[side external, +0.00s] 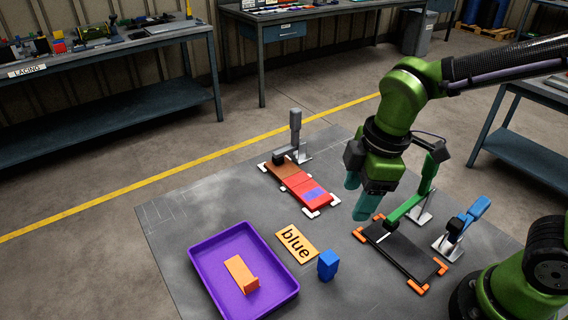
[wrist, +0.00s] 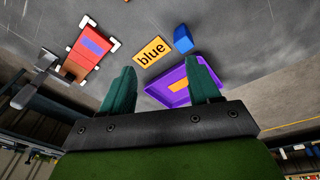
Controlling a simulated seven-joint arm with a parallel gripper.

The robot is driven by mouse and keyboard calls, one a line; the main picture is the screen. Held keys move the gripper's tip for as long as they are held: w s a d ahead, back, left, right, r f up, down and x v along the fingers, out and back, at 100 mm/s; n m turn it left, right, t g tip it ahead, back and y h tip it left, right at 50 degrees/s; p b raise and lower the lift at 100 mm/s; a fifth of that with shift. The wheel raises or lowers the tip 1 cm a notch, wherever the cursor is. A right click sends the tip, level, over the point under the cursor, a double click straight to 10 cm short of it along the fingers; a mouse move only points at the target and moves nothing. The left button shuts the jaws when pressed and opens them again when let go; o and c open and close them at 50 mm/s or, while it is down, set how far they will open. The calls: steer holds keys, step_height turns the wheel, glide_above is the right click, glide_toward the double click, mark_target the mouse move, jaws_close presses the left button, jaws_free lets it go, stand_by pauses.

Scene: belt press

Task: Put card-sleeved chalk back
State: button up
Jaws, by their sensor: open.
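I cannot single out a card-sleeved chalk for certain. A small blue block (side external: 328,265) stands upright on the grey mat, beside a tan card reading "blue" (side external: 297,242). Both also show in the wrist view, the blue block (wrist: 183,39) right of the card (wrist: 153,52). A purple tray (side external: 205,283) holds an orange L-shaped piece (side external: 240,273). My gripper (side external: 361,197) hangs above the mat, with its teal fingers apart and nothing between them. It is up and right of the card and block in the side view. The wrist view shows both fingers (wrist: 163,75).
A red-and-brown board (side external: 300,187) with white corners lies by a grey clamp (side external: 295,137). A black plate (side external: 402,252) with orange corners lies under a green clamp (side external: 409,207). A blue clamp (side external: 463,226) stands right of it.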

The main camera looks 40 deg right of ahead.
steer(key=s+d+r+m+t, duration=0.2)
steer(key=d+m, duration=0.3)
steer(key=m, duration=0.3)
steer(key=s+d+r+m+t+y, duration=0.1)
steer(key=d+r+m+t, duration=0.2)
steer(key=m, duration=0.5)
steer(key=d+r, duration=0.1)
steer(key=d, duration=0.1)
steer(key=shift+s+d+r, duration=0.3)
steer(key=shift+s+r, duration=0.05)
steer(key=shift+s, duration=0.05)
